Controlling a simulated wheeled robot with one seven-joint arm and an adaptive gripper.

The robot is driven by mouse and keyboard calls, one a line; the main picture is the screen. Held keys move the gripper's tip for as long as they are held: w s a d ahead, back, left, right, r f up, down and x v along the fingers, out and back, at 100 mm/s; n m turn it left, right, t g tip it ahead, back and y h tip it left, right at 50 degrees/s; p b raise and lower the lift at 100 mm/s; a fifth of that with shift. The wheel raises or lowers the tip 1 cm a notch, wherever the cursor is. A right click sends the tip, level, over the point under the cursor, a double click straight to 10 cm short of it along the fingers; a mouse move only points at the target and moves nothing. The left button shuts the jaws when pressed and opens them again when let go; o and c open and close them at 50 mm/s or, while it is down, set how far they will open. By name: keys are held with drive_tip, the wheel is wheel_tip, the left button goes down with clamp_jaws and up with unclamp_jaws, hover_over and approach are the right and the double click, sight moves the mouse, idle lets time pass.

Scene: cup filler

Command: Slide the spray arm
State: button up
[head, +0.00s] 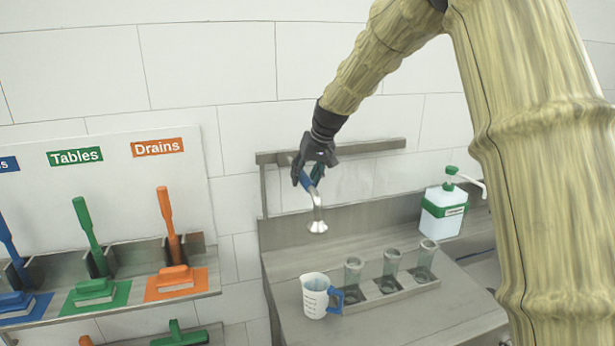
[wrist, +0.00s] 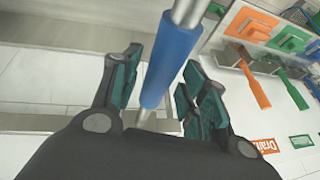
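The spray arm is a metal tube with a blue sleeve (head: 306,181) and a round silver spray head (head: 317,226) pointing down, hanging from the wall rail (head: 365,148). In the wrist view the blue sleeve (wrist: 170,60) runs between the two green-padded fingers. My gripper (head: 311,172) is at the sleeve, below the rail. In the wrist view my gripper (wrist: 163,75) is open, with a finger on each side of the sleeve and narrow gaps showing. The top of the spray arm is partly hidden by my gripper in the head view.
A measuring jug with a blue handle (head: 316,296) and several clear cups in a holder (head: 406,289) stand on the steel counter below. A white and green dispenser bottle (head: 442,212) stands at the right. A board with coloured brushes (head: 130,170) is at the left.

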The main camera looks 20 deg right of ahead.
idle(0.3)
drive_tip(key=v, duration=1.2)
drive_tip(key=shift+f, duration=0.1)
